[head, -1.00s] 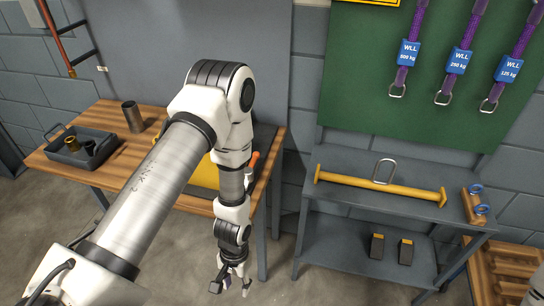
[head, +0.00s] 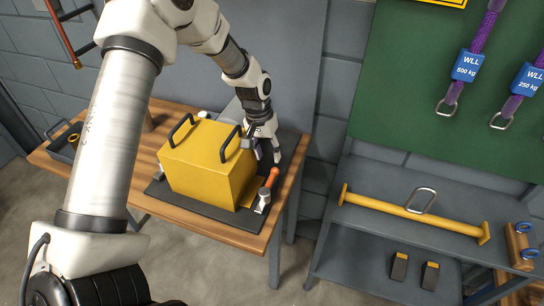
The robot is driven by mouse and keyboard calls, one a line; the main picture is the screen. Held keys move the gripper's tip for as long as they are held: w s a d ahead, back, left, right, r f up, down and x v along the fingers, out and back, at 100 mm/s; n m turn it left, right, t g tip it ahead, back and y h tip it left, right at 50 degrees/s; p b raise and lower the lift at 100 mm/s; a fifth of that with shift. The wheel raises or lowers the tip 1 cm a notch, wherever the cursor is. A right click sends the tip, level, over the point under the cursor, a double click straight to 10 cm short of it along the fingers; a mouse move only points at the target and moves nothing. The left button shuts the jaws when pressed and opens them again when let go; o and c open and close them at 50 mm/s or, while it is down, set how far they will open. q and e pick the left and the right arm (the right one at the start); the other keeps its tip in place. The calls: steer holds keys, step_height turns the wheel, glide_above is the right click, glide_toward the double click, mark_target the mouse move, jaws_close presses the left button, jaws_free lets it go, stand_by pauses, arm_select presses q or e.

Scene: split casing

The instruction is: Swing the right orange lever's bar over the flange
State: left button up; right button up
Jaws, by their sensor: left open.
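The yellow split casing (head: 205,160) stands on a dark mat (head: 195,212) on the wooden bench and has two black handles on top. The right orange lever (head: 271,178) stands at the casing's right side, its orange grip tilted up to the right above a grey metal clamp base (head: 263,200). A strip of yellow flange (head: 247,193) shows beside the clamp; I cannot tell where the bar lies relative to it. My left gripper (head: 268,154) is open, pointing down just above and behind the orange grip, apparently apart from it. My right gripper is not in view.
A grey tray (head: 62,150) sits at the bench's left end. A grey shelf unit to the right holds a yellow lifting beam (head: 412,214) and two dark blocks. Purple slings (head: 480,35) hang on the green board. A gap separates bench and shelf.

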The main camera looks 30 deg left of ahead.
mark_target(272, 174)
arm_select(q)
steer(key=f, duration=0.2)
steer(key=d+f, duration=0.1)
steer(key=f, duration=0.1)
steer(key=f+p, duration=0.1)
steer(key=f, duration=0.2)
steer(key=shift+s+d, duration=0.1)
steer(key=shift+d, duration=0.2)
steer(key=shift+s+d+r, duration=0.15)
steer(key=shift+s+r, duration=0.1)
jaws_close()
